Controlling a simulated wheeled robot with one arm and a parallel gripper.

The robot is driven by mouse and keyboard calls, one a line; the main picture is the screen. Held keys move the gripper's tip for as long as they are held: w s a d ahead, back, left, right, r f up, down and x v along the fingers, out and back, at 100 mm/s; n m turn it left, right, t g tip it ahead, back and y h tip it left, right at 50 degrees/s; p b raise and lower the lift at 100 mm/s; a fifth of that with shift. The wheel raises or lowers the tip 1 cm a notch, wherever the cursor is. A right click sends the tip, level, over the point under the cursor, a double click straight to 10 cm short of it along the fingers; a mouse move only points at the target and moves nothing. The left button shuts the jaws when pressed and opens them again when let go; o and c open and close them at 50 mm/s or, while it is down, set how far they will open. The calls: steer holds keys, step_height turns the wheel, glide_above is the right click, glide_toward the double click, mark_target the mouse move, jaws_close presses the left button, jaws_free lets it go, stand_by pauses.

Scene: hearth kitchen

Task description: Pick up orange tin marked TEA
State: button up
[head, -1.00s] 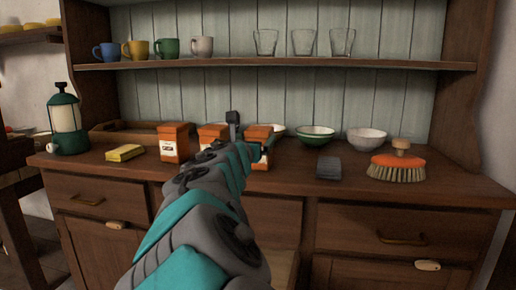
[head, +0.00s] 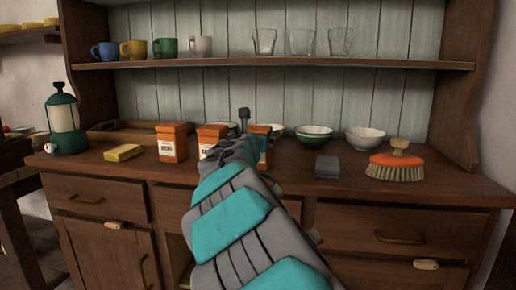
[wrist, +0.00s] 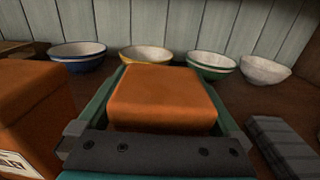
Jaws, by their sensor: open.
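Three orange tins with pale labels stand in a row on the dresser top: a left tin (head: 173,143), a middle tin (head: 206,133) and a right tin (head: 265,130). The right tin is largely hidden behind my arm in the head view. I cannot read the labels, so I cannot tell which is marked TEA. In the wrist view one orange tin (wrist: 162,98) is between the teal fingers of my open gripper (wrist: 165,72), one finger along each side. Its label is hidden. Another orange tin (wrist: 30,110) stands to the left, with part of its label showing.
A dark grey block (head: 327,166) and an orange scrubbing brush (head: 396,165) lie to the right. Bowls (head: 314,135) stand behind. A yellow sponge (head: 123,153), wooden tray (head: 128,131) and green lantern (head: 66,125) are at left. A shelf (head: 270,65) with mugs and glasses hangs above.

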steer(key=shift+r, duration=0.1)
steer(key=c, duration=1.5)
steer(key=shift+r, duration=0.1)
step_height(320, 180, up, 8)
steer(key=shift+a+r+p, duration=0.1)
steer(key=shift+r+p, duration=0.1)
steer(key=shift+p, duration=0.9)
steer(key=shift+r, duration=0.75)
